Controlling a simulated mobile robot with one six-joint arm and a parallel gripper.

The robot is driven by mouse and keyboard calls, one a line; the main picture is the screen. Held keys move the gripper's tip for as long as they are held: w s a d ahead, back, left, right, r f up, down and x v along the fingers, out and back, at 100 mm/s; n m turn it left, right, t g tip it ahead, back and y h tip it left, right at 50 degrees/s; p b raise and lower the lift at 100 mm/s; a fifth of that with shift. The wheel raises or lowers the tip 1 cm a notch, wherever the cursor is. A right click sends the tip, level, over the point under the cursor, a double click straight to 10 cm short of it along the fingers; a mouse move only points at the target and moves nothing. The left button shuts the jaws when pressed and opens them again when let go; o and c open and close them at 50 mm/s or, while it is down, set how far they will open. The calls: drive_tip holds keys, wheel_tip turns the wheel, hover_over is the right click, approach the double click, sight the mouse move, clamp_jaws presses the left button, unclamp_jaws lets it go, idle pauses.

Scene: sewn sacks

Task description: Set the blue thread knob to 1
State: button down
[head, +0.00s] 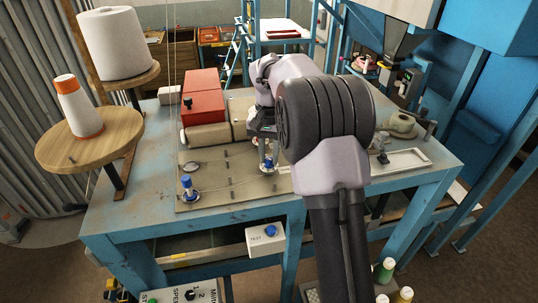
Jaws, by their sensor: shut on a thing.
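I cannot read any scale or number at either knob.
The blue table (130,215) carries a red box (203,97) behind the plate. A white cone (117,43) and an orange-white spool (78,105) stand on wooden discs at left. A TEST box (265,240) with a blue button hangs at the front edge.

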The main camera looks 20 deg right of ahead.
drive_tip(key=shift+m, duration=0.3)
drive_tip(key=m+b, duration=0.1)
drive_tip(key=m, duration=0.1)
drive_tip(key=shift+m, duration=0.4)
drive_tip(key=m+b, duration=0.1)
drive_tip(key=m, duration=0.2)
drive_tip(key=shift+m, duration=0.3)
drive_tip(key=m+b, duration=0.2)
drive_tip(key=m, duration=0.4)
drive_tip(key=m+b, duration=0.2)
drive_tip(key=m, duration=0.5)
drive_tip(key=shift+w+m, duration=0.1)
drive_tip(key=shift+m, duration=0.2)
drive_tip(key=m+b, duration=0.2)
drive_tip(key=m, duration=0.4)
drive_tip(key=c, duration=1.2)
unclamp_jaws()
drive_tip(key=shift+c, duration=0.2)
